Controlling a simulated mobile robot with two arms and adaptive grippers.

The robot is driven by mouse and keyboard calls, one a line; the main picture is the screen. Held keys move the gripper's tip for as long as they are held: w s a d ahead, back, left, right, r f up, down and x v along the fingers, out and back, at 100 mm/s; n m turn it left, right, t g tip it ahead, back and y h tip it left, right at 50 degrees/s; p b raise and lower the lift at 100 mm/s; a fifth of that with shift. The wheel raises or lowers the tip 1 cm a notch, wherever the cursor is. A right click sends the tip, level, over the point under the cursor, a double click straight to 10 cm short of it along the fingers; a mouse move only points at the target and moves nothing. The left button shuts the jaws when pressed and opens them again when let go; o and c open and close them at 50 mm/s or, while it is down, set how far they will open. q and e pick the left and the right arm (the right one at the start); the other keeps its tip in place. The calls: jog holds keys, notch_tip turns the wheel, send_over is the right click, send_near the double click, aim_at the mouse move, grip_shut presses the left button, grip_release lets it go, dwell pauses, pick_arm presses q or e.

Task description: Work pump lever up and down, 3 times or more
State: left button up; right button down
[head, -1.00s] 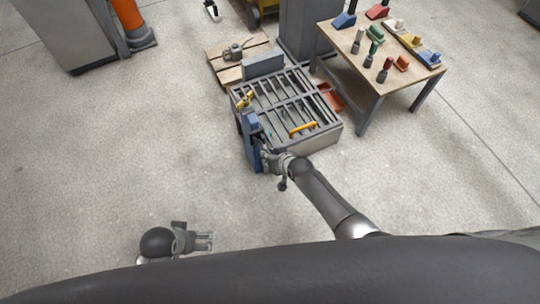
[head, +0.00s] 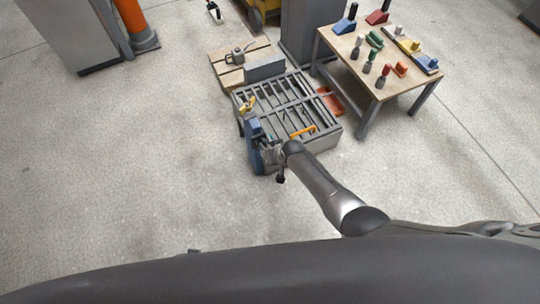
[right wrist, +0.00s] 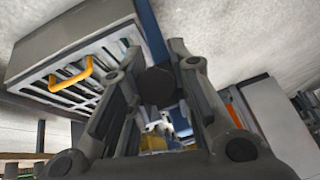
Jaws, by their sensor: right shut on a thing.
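The blue pump (head: 254,148) stands at the near left corner of the grey slatted panel mould (head: 318,143). My right gripper (head: 271,152) is at the pump's right side, and my forearm partly hides it. In the right wrist view, its fingers (right wrist: 155,100) are shut on a dark round lever end (right wrist: 158,86), with a blue strip of the pump behind. The rest of the lever is hard to make out. Only a small tip of what looks like my left gripper (head: 193,251) shows above my dark body.
A yellow handle (head: 303,131) lies on the mould's slats. A workbench (head: 377,82) with coloured tools and blocks stands at the right. A wooden pallet (head: 230,73) lies behind the mould, near a grey cabinet (head: 305,35).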

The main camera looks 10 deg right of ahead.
pick_arm(q)
jog(key=shift+s+f, duration=0.15)
pick_arm(e)
jog(key=c, duration=1.3)
grip_release()
jog(key=shift+r, duration=0.2)
jog(key=v, duration=1.1)
jog(key=shift+s+r, duration=0.2)
jog(key=shift+r, duration=0.15)
jog(key=shift+d, duration=0.1)
